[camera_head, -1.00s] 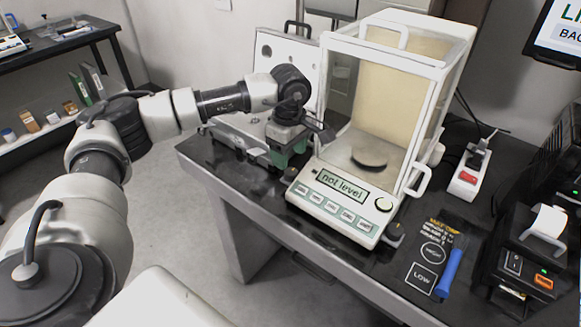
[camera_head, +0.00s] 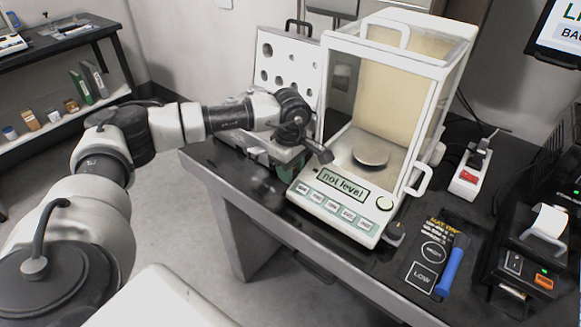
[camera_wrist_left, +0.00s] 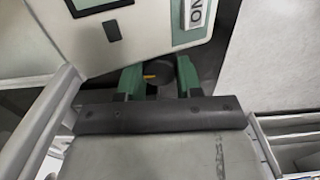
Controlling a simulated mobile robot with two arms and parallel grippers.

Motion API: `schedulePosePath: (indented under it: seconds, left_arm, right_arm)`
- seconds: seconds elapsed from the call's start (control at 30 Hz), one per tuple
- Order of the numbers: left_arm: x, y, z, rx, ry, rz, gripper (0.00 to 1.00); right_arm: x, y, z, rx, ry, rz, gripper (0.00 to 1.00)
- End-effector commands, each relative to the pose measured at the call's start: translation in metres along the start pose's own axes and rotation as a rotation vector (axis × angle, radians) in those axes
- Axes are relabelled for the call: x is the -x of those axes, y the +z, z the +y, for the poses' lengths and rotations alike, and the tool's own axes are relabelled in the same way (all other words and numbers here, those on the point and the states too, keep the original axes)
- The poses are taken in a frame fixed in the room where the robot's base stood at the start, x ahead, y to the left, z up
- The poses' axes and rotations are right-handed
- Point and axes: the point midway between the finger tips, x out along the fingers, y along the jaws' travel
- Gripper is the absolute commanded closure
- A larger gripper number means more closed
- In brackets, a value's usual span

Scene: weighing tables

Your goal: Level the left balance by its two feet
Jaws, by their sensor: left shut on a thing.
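The left balance (camera_head: 345,218) is a white glass-sided scale with a round pan (camera_head: 370,158). Its display (camera_head: 343,188) reads "not level". My left gripper (camera_head: 284,168) is low at the balance's left front corner, partly hidden by my wrist. In the left wrist view, its green fingers (camera_wrist_left: 159,78) are on either side of a dark round foot (camera_wrist_left: 157,70) with a small yellow mark, under the balance's corner. The gripper is shut on this foot. The other foot (camera_head: 393,236) shows as a dark knob at the right front corner. My right gripper is not in view.
A white case (camera_head: 290,75) with round holes stands open behind my left wrist. A blue tool (camera_head: 449,270) lies on a mat (camera_head: 424,272) right of the balance. A power strip (camera_head: 468,178) and a printer (camera_head: 535,245) are farther right. The table's front edge is close.

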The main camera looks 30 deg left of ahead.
Motion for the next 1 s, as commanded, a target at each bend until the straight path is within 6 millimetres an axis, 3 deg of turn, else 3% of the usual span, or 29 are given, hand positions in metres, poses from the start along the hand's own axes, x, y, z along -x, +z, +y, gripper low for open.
schedulePosePath:
  seconds: [0.3, 0.57, 0.6, 0.73, 1.0]
  left_arm:
    - [0.0004, 0.0003, -0.0002, 0.122, 0.001, -0.002, 0.88]
    - [0.0009, 0.0002, 0.0, 0.129, 0.001, -0.001, 0.88]
    - [0.0009, 0.0002, 0.0, 0.129, 0.001, -0.001, 0.59]
    - [0.0008, 0.0002, -0.0001, 0.129, 0.001, -0.001, 0.39]
    - [0.0014, 0.0001, -0.0001, 0.128, 0.001, 0.0, 0.39]
  right_arm:
    - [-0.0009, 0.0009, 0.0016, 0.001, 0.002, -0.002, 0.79]
    - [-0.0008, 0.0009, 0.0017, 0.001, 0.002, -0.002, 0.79]
    - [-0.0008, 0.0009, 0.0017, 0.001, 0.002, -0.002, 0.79]
    - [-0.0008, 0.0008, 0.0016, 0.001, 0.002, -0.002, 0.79]
    - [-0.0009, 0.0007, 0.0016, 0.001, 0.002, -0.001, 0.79]
